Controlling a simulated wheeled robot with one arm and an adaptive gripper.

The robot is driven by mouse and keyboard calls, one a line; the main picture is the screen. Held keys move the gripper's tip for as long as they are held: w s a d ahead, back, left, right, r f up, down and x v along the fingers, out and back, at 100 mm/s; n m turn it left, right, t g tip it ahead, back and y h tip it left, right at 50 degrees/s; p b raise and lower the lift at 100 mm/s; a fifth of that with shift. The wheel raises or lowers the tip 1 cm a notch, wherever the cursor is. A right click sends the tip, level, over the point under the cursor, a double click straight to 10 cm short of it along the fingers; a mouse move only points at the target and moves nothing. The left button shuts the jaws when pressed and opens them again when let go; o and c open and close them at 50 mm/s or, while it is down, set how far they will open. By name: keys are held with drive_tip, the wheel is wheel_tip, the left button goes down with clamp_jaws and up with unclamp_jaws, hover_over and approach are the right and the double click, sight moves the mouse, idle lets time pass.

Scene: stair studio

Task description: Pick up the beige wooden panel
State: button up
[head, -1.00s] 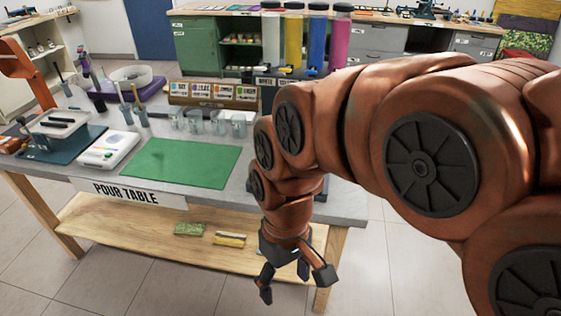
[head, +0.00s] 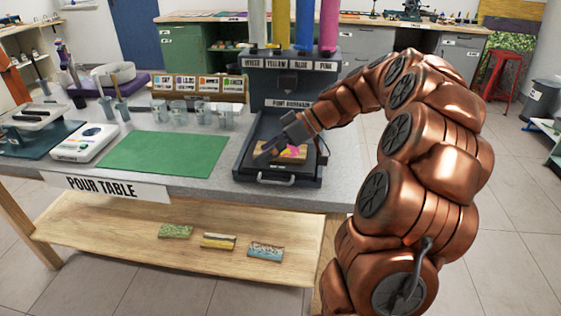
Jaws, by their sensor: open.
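A beige wooden panel (head: 316,151) with pink and yellow paint on its top lies in the dark tray (head: 246,175) of the paint dispenser, at the right end of the pour table. My gripper (head: 264,157) is open, low over the left part of the panel. The gripper and wrist hide part of the panel. I cannot tell whether the fingers touch it.
The dispenser (head: 290,80) with coloured tubes rises just behind the tray. A green mat (head: 165,153) lies left, with clear cups (head: 195,115) behind it. Green (head: 176,231), yellow-striped (head: 219,241) and blue (head: 266,252) panels lie on the lower shelf (head: 130,235).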

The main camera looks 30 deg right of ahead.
drive_tip(key=d+f+t+b, duration=0.1)
drive_tip(key=d, duration=0.4)
drive_tip(key=w+d+f+t, duration=0.1)
drive_tip(key=d+f+t, duration=0.1)
drive_tip(key=d, duration=0.3)
drive_tip(key=w+d+f+n+t+b, duration=0.1)
drive_tip(key=d, duration=0.5)
drive_tip(key=shift+w+f+b, duration=0.15)
drive_tip(key=shift+f+b, duration=0.15)
drive_tip(key=shift+b, duration=0.05)
drive_tip(key=shift+t, duration=0.3)
drive_tip(key=shift+r+p+x, duration=0.2)
drive_tip(key=shift+p+x, duration=0.35)
drive_tip(key=shift+x, duration=3.2)
drive_tip(key=shift+w, duration=0.2)
drive_tip(key=shift+c, duration=0.3)
drive_tip(key=c, duration=1.3)
